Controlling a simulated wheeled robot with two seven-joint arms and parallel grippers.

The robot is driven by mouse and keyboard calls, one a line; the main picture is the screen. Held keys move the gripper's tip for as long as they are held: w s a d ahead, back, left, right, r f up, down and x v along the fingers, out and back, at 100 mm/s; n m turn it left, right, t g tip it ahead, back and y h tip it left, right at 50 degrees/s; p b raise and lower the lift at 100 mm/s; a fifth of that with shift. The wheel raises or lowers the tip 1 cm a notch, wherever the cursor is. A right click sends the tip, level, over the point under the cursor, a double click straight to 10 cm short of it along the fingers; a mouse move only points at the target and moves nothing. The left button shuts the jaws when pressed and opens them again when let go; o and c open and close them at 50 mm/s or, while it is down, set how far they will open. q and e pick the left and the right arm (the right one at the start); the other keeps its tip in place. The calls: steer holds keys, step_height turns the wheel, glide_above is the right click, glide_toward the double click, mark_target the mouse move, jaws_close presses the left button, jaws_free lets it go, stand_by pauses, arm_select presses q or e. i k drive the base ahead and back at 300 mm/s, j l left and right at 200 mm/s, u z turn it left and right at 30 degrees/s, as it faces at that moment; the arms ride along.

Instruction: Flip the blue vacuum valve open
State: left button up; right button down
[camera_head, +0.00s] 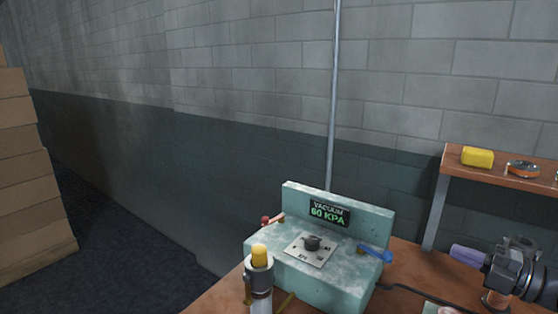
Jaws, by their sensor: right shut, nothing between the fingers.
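The blue vacuum valve (375,253) is a lever on the right side of a teal vacuum box (335,285). The lever lies slanted, with its blue end to the right. The box's display (328,213) reads "VACUUM 60 KPA" in green. My right gripper (490,264) is the dark one at the right edge, shut and empty, to the right of the valve and apart from it. A pale purple piece (467,255) shows by its left end; I cannot tell what it is.
A red-tipped lever (270,220) sits on the box's left side, and a dark knob (312,243) on its top. A wooden shelf (510,174) holds a yellow block (477,157) and a round tin (522,168). A black cable (410,290) runs rightward.

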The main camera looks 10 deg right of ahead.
mark_target(387, 256)
steer(key=k+j, duration=0.2)
steer(key=j, duration=0.15)
steer(key=k+j, duration=0.2)
steer(key=j, duration=0.15)
steer(key=k+j, duration=0.2)
steer(key=j, duration=0.15)
